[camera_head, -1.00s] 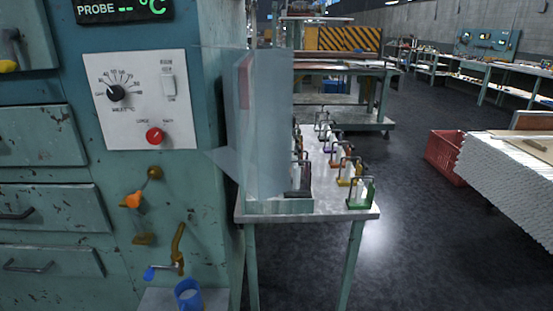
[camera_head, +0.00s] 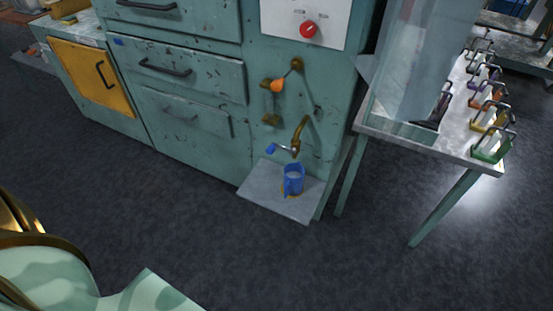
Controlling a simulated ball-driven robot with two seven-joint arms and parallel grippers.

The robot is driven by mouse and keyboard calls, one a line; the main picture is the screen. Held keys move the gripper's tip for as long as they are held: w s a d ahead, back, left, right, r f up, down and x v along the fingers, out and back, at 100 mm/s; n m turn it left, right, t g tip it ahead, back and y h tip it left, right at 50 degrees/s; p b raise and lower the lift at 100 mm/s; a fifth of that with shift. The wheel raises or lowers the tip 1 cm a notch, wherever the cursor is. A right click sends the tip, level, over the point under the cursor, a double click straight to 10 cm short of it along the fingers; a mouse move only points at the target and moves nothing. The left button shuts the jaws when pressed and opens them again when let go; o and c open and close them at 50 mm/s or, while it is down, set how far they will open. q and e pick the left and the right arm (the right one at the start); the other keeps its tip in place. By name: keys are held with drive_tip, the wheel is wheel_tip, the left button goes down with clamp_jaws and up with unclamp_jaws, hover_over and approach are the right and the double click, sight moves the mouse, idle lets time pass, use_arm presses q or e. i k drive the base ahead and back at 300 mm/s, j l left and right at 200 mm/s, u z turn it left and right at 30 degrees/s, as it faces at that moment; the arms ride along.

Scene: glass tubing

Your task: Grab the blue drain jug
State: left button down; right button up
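The blue drain jug (camera_head: 293,180) stands upright on a small grey shelf (camera_head: 262,192) low on the front of the green machine. Its open top faces up and its handle side is toward the left front. A brass drain tap (camera_head: 299,137) with a blue lever (camera_head: 272,149) is just above it. Neither of my grippers shows in the head view. Only a pale green and brass part of my own body is at the bottom left, well apart from the jug.
The green machine (camera_head: 195,115) has drawers left of the tap. A table (camera_head: 440,148) with several coloured, handled holders and a clear panel stands right of the jug. Its legs reach the floor near the shelf. The dark floor (camera_head: 260,255) before the shelf is clear.

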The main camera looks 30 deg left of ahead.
sight(294, 174)
drive_tip(key=u, duration=0.75)
